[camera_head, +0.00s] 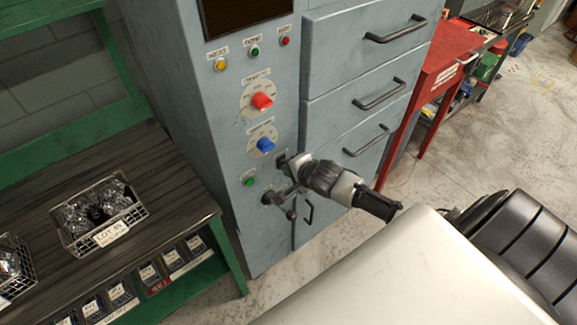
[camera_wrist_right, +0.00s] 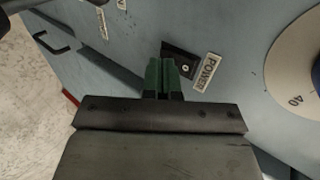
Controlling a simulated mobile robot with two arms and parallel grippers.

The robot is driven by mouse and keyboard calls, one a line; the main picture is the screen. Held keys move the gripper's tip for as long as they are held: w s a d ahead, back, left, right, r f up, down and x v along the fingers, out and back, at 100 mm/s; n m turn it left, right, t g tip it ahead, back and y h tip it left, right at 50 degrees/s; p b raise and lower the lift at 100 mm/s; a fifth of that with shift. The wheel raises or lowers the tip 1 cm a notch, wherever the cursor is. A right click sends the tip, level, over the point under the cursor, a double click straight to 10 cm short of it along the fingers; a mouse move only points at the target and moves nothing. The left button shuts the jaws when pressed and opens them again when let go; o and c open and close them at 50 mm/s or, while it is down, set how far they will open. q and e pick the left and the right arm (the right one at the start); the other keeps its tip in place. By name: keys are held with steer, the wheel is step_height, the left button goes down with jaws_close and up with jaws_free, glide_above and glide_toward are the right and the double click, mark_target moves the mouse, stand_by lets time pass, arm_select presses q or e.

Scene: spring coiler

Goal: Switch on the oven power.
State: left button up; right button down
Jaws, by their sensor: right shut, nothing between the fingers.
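The oven is a blue-grey cabinet (camera_head: 225,130) in the middle of the head view. Its power switch (camera_wrist_right: 183,64) shows in the right wrist view as a dark plate with a small pale round part, beside a POWER label (camera_wrist_right: 208,71). My right gripper (camera_head: 285,163) is at the oven front, below the blue knob, and hides most of the switch area in the head view. In the wrist view its green fingers (camera_wrist_right: 164,72) are shut and empty, with the tips overlapping the switch plate's edge. I cannot tell whether they touch it. My left gripper is not in view.
Above the gripper are a red knob (camera_head: 262,101) and a blue knob (camera_head: 265,144). A green button (camera_head: 249,181) and a metal lever (camera_head: 273,197) are close by. Drawers with handles (camera_head: 379,93) stand at right, a green-legged bench (camera_head: 165,165) at left.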

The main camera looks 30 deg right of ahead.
steer(key=shift+w, duration=0.3)
steer(key=shift+w+f, duration=0.1)
steer(key=shift+a, duration=0.1)
stand_by(0.3)
steer(key=shift+r+p, duration=0.9)
